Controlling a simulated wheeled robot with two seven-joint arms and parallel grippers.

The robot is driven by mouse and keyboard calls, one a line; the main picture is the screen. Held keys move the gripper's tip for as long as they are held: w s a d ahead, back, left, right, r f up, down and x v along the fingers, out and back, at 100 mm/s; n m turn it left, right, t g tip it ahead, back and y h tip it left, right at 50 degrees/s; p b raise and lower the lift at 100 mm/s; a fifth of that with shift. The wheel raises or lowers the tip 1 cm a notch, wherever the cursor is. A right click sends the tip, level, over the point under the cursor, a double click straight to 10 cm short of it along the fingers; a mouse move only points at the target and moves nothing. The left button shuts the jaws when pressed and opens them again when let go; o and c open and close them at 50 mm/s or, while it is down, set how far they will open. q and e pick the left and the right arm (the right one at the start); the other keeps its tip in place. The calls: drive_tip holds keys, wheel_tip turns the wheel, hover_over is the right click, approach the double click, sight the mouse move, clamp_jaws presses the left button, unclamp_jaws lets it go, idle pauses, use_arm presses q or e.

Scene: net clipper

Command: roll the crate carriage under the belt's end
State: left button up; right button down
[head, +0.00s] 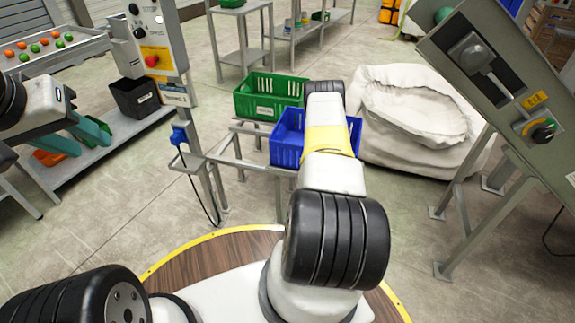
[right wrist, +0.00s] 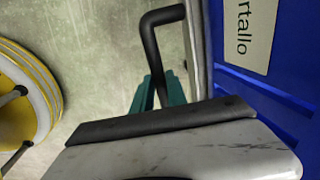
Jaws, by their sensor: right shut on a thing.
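The crate carriage (head: 226,160) is a low grey frame carrying a green crate (head: 268,97) and a blue crate (head: 287,138). My right arm covers part of the blue crate in the head view and hides the right gripper. In the right wrist view, the right gripper's teal fingers (right wrist: 162,90) are shut on a black bent handle (right wrist: 151,42) beside the labelled blue crate (right wrist: 285,65). The inclined belt conveyor (head: 500,75) stands at the right, apart from the carriage. My left gripper (head: 84,134) is open and empty at the left.
A white sack (head: 420,115) stands between the carriage and the conveyor legs (head: 462,205). A control post (head: 160,45) with a blue plug and hanging cable is left of the carriage. A black bin (head: 134,97) sits on the left shelf. Some floor in front of the sack is clear.

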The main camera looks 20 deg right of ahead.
drive_tip(key=s+d, duration=1.6)
drive_tip(key=d, duration=0.4)
drive_tip(key=shift+s, duration=0.3)
drive_tip(key=shift+d, duration=0.15)
drive_tip(key=c, duration=1.3)
unclamp_jaws()
drive_tip(key=shift+s, duration=0.1)
drive_tip(key=shift+w, duration=0.2)
drive_tip(key=r, duration=0.5)
drive_tip(key=s+a+r, duration=0.1)
drive_tip(key=r, duration=0.1)
drive_tip(key=shift+s+r, duration=0.1)
drive_tip(key=shift+r, duration=0.2)
